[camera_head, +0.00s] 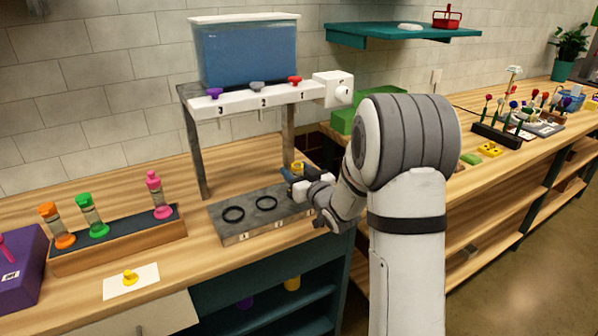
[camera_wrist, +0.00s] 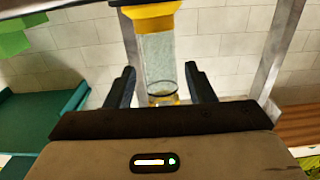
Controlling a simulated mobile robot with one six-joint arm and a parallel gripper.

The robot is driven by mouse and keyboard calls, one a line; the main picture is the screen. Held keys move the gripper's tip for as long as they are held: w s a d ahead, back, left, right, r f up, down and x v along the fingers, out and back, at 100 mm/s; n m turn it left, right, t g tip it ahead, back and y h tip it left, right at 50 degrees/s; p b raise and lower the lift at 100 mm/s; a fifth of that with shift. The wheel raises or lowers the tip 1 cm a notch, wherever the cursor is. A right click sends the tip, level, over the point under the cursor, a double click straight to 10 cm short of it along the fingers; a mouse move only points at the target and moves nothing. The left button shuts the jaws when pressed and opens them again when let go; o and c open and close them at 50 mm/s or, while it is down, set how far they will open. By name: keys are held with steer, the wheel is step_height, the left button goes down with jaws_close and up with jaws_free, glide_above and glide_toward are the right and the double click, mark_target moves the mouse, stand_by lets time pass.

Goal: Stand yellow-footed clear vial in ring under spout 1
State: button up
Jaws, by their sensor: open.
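The clear vial with yellow ends (camera_wrist: 158,55) stands between my two fingers in the wrist view.
The middle ring (camera_head: 266,203) is empty. A blue water tank (camera_head: 246,55) sits on the spout frame (camera_head: 192,150). Orange, green and pink vials stand in a rack (camera_head: 120,245) at left. A yellow piece (camera_head: 130,277) lies on a white card. A purple box (camera_head: 20,265) stands far left.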

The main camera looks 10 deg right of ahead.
steer(key=s+d+f+m+g+h+b, duration=0.1)
steer(key=s+d+g+h, duration=0.2)
steer(key=s, duration=0.6)
steer(key=s+d+f+m+g+h, duration=0.1)
steer(key=s+d+m+g+h, duration=0.15)
steer(key=s, duration=0.55)
steer(key=s+a+g, duration=0.2)
steer(key=s+g, duration=0.2)
steer(key=s, duration=0.6)
steer(key=s+a+g, duration=0.2)
steer(key=s+g, duration=0.3)
steer(key=s, duration=0.5)
steer(key=shift+s+a+f, duration=0.3)
steer(key=shift+a, duration=0.1)
steer(key=p+v, duration=0.2)
steer(key=v, duration=0.1)
steer(key=p+v, duration=0.1)
steer(key=shift+w+r+p, duration=0.25)
steer(key=shift+r+p, duration=0.05)
steer(key=shift+p, duration=0.05)
